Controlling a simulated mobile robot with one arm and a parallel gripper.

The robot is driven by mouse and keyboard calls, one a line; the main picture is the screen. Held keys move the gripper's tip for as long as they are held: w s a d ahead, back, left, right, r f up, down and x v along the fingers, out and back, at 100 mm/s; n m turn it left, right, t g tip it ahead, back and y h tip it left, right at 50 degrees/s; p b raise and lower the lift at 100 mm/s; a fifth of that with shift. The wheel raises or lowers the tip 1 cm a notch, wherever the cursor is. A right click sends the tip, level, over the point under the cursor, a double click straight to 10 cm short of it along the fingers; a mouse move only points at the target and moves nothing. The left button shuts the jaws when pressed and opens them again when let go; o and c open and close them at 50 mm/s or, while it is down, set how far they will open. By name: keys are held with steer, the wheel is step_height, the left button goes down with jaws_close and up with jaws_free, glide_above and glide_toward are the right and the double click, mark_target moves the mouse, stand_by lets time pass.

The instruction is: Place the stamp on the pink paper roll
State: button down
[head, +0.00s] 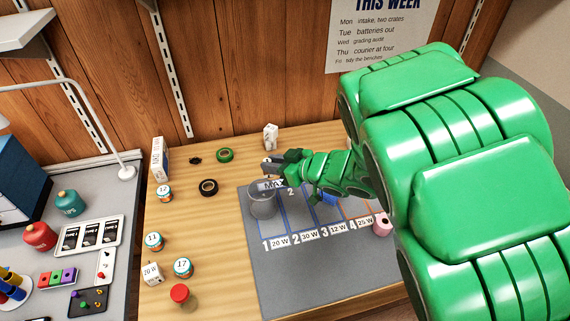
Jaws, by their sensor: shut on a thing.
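The pink paper roll (382,225) stands upright at the right of the grey mat, close to my green arm, near the number 4 lane. My gripper (270,168) is at the left end of my arm, above the back of the grey cup marked MAX 2. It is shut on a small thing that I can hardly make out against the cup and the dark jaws. I cannot tell from its look whether this is the stamp. My gripper is well to the left of the roll and apart from it.
The grey cup (263,204) stands under my gripper on the grey mat (290,275). A blue thing (329,199) is partly hidden by my arm. Numbered tins, a white block and a red-topped thing (180,293) stand at left. Tape rolls (208,187) lie behind.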

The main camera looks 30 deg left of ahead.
steer(key=shift+s+d, duration=0.1)
steer(key=shift+d+r, duration=0.1)
steer(key=s+d+r, duration=0.2)
steer(key=d, duration=1)
steer(key=s+d+r+g, duration=0.1)
steer(key=d, duration=1.2)
steer(key=s+d+r, duration=0.2)
steer(key=d, duration=1)
glide_above(383, 225)
steer(key=w+d, duration=0.2)
steer(key=shift+n, duration=0.4)
steer(key=shift+s+d+f, duration=0.1)
steer(key=shift+f, duration=2.45)
steer(key=shift+s+d+f, duration=0.1)
steer(key=shift+f, duration=3.9)
